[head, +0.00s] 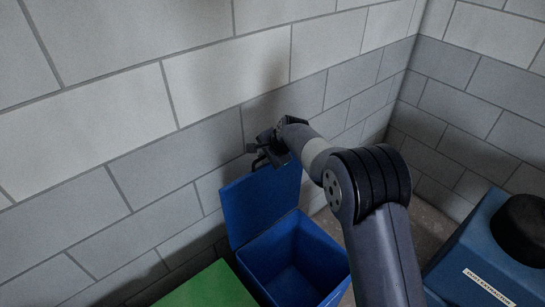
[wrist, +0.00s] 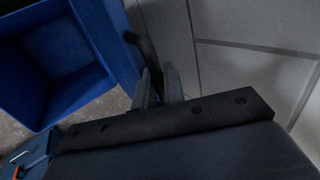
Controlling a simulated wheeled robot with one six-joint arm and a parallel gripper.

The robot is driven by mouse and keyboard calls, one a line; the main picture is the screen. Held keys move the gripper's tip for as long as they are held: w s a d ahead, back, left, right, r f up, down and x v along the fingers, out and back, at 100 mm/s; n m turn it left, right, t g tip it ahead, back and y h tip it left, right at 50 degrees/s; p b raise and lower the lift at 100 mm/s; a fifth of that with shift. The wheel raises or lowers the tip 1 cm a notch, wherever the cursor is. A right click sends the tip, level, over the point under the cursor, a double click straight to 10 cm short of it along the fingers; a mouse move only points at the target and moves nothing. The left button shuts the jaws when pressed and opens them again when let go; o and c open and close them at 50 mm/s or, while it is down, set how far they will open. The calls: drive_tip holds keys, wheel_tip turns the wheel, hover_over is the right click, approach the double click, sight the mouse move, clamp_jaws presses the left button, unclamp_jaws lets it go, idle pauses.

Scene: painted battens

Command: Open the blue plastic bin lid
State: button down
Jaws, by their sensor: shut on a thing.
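The blue plastic bin (head: 322,247) stands below the wall, with its hollow inside showing. Its blue lid (head: 257,203) is raised steeply on the bin's left side; the lid also shows edge-on in the wrist view (wrist: 106,35). My gripper (head: 262,158) is at the top edge of the lid. In the wrist view my gripper (wrist: 158,88) has its fingers closed around a dark curved handle (wrist: 137,48) beside the lid. The exact contact is partly hidden in dark shading.
A grey block wall (head: 150,160) rises close behind the lid and my gripper. A green surface (head: 207,290) lies left of the bin. A blue machine (head: 480,265) with a black round top and a white label stands at the right. Bare floor shows behind the bin.

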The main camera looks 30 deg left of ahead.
drive_tip(key=shift+w+a, duration=0.2)
drive_tip(key=shift+a, duration=0.4)
drive_tip(key=shift+f, duration=0.1)
drive_tip(key=c, duration=1.6)
unclamp_jaws()
drive_tip(key=shift+d, duration=0.1)
